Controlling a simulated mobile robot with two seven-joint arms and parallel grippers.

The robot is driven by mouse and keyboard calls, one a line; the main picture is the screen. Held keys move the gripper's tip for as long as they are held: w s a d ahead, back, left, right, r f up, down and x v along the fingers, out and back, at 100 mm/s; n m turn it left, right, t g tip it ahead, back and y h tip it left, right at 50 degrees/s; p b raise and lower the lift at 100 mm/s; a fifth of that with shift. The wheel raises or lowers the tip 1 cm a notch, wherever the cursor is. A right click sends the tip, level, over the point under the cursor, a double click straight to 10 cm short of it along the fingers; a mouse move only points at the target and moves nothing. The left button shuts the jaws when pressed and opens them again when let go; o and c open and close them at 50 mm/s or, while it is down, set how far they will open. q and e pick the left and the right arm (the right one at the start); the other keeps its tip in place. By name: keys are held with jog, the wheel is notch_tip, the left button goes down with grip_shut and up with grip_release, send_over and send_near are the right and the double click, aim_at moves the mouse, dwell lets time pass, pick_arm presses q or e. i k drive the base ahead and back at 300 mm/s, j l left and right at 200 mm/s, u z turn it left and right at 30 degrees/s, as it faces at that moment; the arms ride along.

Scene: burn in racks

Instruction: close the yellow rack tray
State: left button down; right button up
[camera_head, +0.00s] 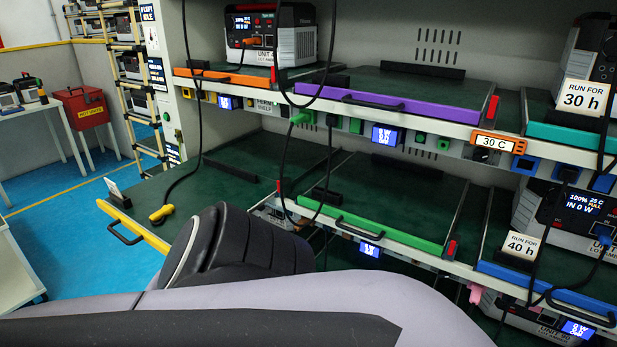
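The yellow rack tray (141,228) is at the lower left of the rack. Its yellow front edge, with a black handle (124,236), sticks out past the shelf front toward the aisle, so the tray stands pulled out. A yellow plug (161,213) on a black cable lies on its dark green surface, and a small card stands at its left corner. A large grey and black arm link of mine crosses the foreground and hides the tray's right front part. Neither of my grippers is in view.
A green-fronted tray (388,232) sits to the right on the same level, a purple-fronted tray (400,100) above it. Black cables hang before the shelves. A red box (84,107) stands on a table at left. Blue floor (60,240) left of the yellow tray is free.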

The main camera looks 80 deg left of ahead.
aim_at(215, 180)
jog(key=k+u, duration=0.1)
jog(key=u, duration=2.2)
jog(key=j, duration=0.65)
